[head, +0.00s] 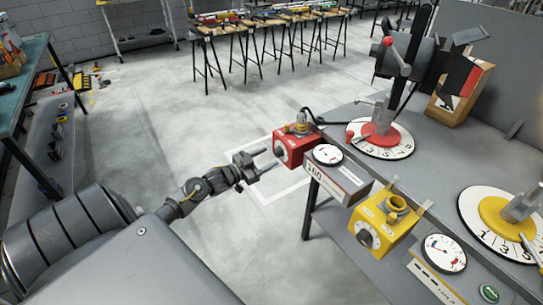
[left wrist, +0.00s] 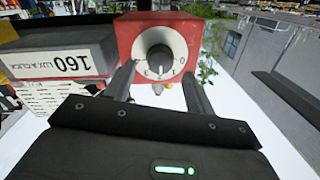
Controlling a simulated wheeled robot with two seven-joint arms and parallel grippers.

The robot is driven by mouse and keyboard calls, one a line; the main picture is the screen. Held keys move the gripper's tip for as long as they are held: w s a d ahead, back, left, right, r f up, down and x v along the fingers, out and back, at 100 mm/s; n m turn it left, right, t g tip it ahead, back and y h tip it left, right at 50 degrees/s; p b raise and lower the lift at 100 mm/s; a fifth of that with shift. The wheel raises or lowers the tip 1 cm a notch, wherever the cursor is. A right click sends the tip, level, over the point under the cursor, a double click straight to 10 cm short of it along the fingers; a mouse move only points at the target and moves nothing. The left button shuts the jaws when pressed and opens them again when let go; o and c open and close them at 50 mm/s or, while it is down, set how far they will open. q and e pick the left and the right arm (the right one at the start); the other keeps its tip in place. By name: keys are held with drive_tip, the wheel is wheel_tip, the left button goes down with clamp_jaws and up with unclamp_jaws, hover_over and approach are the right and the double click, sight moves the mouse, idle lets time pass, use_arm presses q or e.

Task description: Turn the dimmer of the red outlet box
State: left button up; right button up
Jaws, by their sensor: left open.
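The red outlet box (head: 295,147) sits at the left end of the grey table in the head view. Its dimmer, a dark round knob on a white dial (left wrist: 159,57), faces my left gripper in the left wrist view. My left gripper (head: 264,165) is open and points at the dial side of the box, a short way off. In the left wrist view its two fingers (left wrist: 160,85) stand apart on either side below the knob, with nothing between them. I cannot tell if a fingertip touches the box. My right gripper is not in view.
A meter box labelled 160 (head: 339,172) stands close beside the red box. A yellow outlet box (head: 382,220) is farther along the grey table (head: 440,160). A red-based lever device (head: 380,137) stands behind.

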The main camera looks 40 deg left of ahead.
sight(278, 153)
use_arm(q)
drive_tip(key=shift+x, duration=1.3)
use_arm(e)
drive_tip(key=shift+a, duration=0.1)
use_arm(q)
drive_tip(key=shift+c, duration=0.4)
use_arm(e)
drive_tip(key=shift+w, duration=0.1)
use_arm(q)
drive_tip(key=c, duration=0.9)
drive_tip(key=shift+f, duration=0.1)
drive_tip(key=m, duration=0.2)
drive_tip(key=shift+m+b, duration=0.75)
drive_tip(key=shift+m, duration=0.85)
drive_tip(key=shift+m+b, duration=0.4)
drive_tip(key=shift+m, duration=1)
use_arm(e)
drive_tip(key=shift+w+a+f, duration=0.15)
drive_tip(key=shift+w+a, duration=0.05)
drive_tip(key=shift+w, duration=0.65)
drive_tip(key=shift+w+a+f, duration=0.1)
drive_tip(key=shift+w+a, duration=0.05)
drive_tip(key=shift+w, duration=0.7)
